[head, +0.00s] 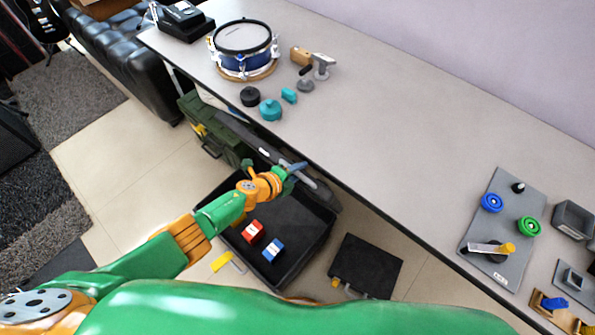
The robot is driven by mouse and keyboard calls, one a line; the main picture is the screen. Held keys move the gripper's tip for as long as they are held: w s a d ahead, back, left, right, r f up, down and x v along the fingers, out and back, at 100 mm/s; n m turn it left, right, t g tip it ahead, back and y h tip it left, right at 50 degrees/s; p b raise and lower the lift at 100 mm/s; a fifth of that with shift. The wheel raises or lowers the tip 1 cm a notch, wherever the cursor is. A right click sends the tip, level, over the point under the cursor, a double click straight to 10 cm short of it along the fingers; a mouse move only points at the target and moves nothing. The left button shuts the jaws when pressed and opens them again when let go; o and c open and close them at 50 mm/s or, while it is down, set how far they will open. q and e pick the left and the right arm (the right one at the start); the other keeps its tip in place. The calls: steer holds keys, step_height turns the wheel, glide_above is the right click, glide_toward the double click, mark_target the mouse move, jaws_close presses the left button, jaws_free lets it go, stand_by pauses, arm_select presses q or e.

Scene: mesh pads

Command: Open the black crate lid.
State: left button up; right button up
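The black crate (308,262) stands on the floor below the table's front edge. Its inside is in view, with a red block (253,231) and a blue block (272,250) in it. A dark panel with a grey edge, which looks like its raised lid (322,194), stands along the crate's far side by the table. My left gripper (296,168) is over the crate's far side, at the panel's upper edge. Its fingers are small and seen from above, so I cannot tell whether they grip the panel. My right gripper is not in view.
The long grey table (400,130) overhangs close to the panel. A green case (205,128) stands left of the crate and a flat black case (366,264) lies right of it. A drum (245,50) and a grey board (505,225) rest on the table.

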arm_select(q)
steer(key=shift+s, duration=0.1)
steer(key=p+v, duration=0.6)
steer(key=v, duration=0.1)
steer(key=shift+a+f, duration=0.1)
